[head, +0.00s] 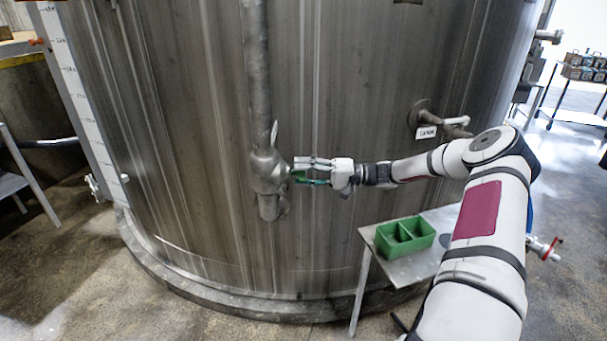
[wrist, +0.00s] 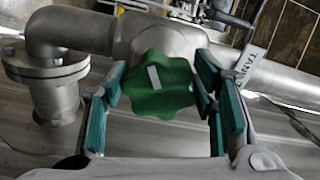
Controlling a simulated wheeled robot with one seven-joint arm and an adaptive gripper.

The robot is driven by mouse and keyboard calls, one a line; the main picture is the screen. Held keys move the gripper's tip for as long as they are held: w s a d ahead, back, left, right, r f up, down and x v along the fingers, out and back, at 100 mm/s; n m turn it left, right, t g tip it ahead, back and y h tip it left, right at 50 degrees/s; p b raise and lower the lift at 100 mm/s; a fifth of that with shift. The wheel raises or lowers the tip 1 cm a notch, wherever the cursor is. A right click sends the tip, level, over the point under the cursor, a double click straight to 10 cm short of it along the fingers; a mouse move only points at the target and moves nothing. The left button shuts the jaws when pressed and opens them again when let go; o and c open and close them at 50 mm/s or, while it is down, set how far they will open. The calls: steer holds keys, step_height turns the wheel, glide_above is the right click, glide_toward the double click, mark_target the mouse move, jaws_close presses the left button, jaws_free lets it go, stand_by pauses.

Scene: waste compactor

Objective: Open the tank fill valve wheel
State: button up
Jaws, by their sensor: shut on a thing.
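The green valve wheel (wrist: 160,88) is lobed and has a pale rectangular mark on its face. It sits on a grey metal valve body (wrist: 160,38) and also shows as a small green patch in the head view (head: 298,176). My gripper (head: 312,172) reaches it from the right. In the wrist view my gripper's (wrist: 163,82) teal-padded fingers stand on both sides of the wheel, closed around its rim. Exact contact at the pads is hard to see. In the head view the fingers hide most of the wheel.
The large steel tank (head: 200,130) fills the background, with a vertical pipe (head: 258,80) above the valve. A labelled pipe fitting (head: 426,132) sticks out at right. A green divided bin (head: 405,236) stands on a small metal table (head: 400,268) below my arm.

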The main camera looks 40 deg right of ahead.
steer(key=n, duration=0.4)
steer(key=shift+f+n, duration=0.2)
steer(key=shift+n, duration=0.1)
steer(key=n+b, duration=0.1)
steer(key=n, duration=0.2)
steer(key=shift+d+f+n, duration=0.1)
steer(key=shift+n, duration=0.3)
steer(key=n+b, duration=0.1)
steer(key=n, duration=0.3)
steer(key=shift+w+f, duration=0.1)
steer(key=shift+w, duration=0.1)
steer(key=n+b, duration=0.1)
steer(key=n, duration=0.3)
steer(key=shift+w+d, duration=0.1)
steer(key=shift+d, duration=0.05)
steer(key=n+b, duration=0.2)
steer(key=n, duration=0.1)
steer(key=shift+w+n+b, duration=0.1)
steer(key=shift+n+b, duration=0.25)
steer(key=shift+n, duration=0.05)
steer(key=n+b, duration=0.3)
steer(key=shift+d+n, duration=0.1)
steer(key=shift+n, duration=0.2)
steer(key=n+b, duration=0.4)
steer(key=b, duration=0.1)
steer(key=shift+w, duration=0.15)
steer(key=n+b, duration=0.2)
steer(key=b, duration=0.1)
steer(key=shift+r, duration=0.25)
steer(key=shift+n, duration=0.3)
